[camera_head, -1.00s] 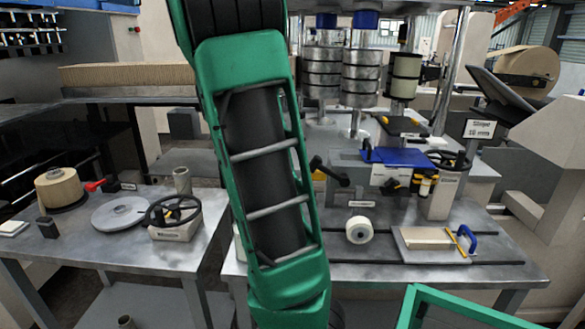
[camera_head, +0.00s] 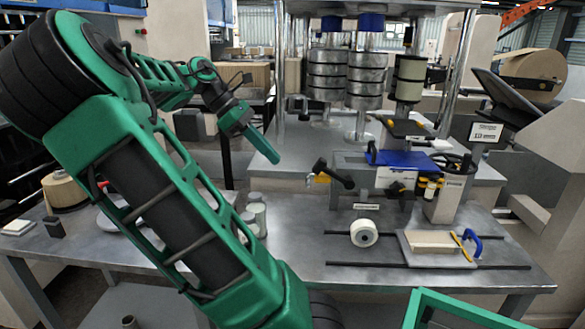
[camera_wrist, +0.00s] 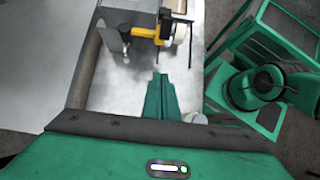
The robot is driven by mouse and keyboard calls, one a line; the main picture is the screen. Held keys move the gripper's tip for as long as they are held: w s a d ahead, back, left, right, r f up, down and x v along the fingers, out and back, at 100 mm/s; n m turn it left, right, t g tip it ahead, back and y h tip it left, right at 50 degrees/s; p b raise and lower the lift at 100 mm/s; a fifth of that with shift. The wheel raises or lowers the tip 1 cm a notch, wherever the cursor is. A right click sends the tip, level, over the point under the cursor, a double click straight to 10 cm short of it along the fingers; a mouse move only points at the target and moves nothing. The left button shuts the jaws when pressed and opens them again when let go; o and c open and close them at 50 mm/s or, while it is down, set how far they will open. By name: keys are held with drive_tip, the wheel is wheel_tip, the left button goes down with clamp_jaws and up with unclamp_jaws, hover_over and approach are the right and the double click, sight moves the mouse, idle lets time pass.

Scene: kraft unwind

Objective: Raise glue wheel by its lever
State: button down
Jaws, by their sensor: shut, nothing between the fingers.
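My green gripper (camera_head: 265,147) is shut and empty. It is raised in the air, left of the grey machine (camera_head: 349,194) on the right table. In the wrist view its closed fingers (camera_wrist: 161,96) point toward a grey box-like unit with a yellow bracket (camera_wrist: 146,34), apart from it. A black lever-like arm with a ball end (camera_head: 335,174) sticks out from the left side of the grey machine in the head view, to the right of and below my fingertips. I cannot make out the glue wheel for certain.
White bottles (camera_head: 256,211) stand at the right table's left edge, partly behind my arm. A white roll (camera_head: 364,233) and a board with a blue-handled tool (camera_head: 438,246) lie in front of the machine. Stacked metal cylinders (camera_head: 327,75) stand behind.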

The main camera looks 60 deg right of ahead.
drive_tip(key=x, duration=1)
drive_tip(key=shift+s+d+r, duration=0.15)
drive_tip(key=shift+s+r, duration=0.15)
drive_tip(key=shift+r, duration=0.3)
drive_tip(key=shift+s+d+r, duration=0.15)
drive_tip(key=shift+s+r, duration=0.1)
drive_tip(key=shift+r, duration=0.3)
drive_tip(key=shift+s+d+r, duration=0.15)
drive_tip(key=shift+s+r, duration=0.15)
drive_tip(key=shift+r, duration=0.3)
